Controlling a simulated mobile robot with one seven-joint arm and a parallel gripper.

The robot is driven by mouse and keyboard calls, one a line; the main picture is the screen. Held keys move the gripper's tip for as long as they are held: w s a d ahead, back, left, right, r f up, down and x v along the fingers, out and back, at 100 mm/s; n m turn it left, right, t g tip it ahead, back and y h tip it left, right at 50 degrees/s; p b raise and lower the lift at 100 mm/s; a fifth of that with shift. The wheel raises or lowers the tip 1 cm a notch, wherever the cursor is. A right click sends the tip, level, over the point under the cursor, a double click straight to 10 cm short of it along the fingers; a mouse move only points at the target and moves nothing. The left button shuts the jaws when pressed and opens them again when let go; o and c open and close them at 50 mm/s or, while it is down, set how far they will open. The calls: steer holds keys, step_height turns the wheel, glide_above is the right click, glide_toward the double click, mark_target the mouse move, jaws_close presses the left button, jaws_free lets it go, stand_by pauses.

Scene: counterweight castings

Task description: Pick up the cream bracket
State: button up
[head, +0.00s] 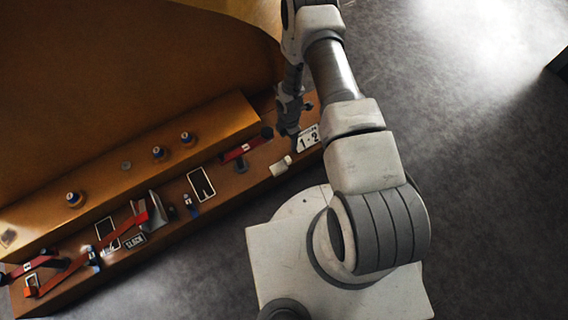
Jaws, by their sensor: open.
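A small cream piece, which looks like the cream bracket (279,168), lies on the lower wooden ledge near its right end. Its exact shape is too small to make out. My gripper (293,137) hangs down from my arm, above and slightly right of the cream piece in the picture, apart from it. The gripper is open, and no held object shows. Its fingertips are small and dark, so their height above the ledge is hard to judge.
A white label with "1-2" (308,139) lies right of the gripper. A red bar (243,150) and a dark block (240,166) lie to the left. Further left are a framed plate (201,184), a grey angled piece (156,208) and red straps (62,274). Grey floor (200,275) is clear in front.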

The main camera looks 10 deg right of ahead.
steer(key=b, duration=0.5)
glide_toward(288, 158)
steer(key=f, duration=0.5)
steer(key=shift+s+a+f, duration=0.1)
steer(key=shift+s, duration=0.2)
steer(key=f+b, duration=0.2)
steer(key=f, duration=0.3)
steer(key=shift+w+f+b, duration=0.1)
steer(key=shift+w+b, duration=0.1)
steer(key=shift+b, duration=0.1)
jaws_close()
